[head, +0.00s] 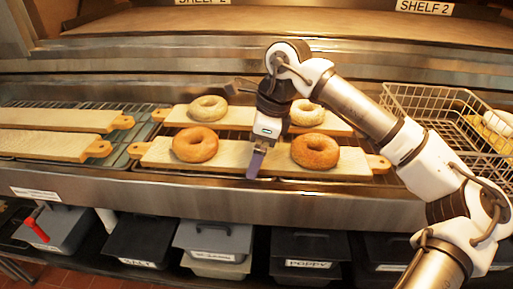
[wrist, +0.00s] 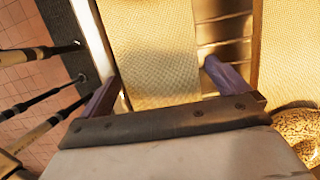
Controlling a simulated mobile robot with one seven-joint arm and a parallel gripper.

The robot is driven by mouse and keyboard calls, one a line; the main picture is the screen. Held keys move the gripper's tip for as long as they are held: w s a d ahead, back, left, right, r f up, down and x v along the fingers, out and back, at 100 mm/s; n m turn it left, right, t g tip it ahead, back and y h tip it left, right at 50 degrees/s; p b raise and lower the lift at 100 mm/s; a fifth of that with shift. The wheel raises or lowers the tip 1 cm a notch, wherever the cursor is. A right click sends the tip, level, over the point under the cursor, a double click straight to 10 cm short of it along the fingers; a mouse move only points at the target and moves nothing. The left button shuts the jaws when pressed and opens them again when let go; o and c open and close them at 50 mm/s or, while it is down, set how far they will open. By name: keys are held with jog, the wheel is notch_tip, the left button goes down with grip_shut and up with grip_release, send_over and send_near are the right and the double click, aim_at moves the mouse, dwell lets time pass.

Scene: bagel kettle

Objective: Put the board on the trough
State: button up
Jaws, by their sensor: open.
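The front board (head: 232,157), pale with wooden end handles, lies level and carries a bagel on each side of my gripper (head: 256,165). A second board (head: 232,116) with two bagels lies behind it. My gripper points down at the middle of the front board. In the wrist view its purple fingers (wrist: 161,88) are open and apart, one on each side of the front board's woven surface (wrist: 155,50). Contact cannot be told. The boards lie on a wire grate along a long steel trough-like counter (head: 200,194); which part is the trough is unclear.
Two bare boards (head: 45,146) lie on the grate at left. A wire basket (head: 425,105) with pale items stands at right. Lidded bins (head: 140,240) sit below the counter. A steel hood or shelf edge (head: 200,65) runs behind.

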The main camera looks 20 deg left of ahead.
aim_at(271, 155)
jog(key=v, duration=1.2)
jog(key=shift+r, duration=0.15)
dwell(1.0)
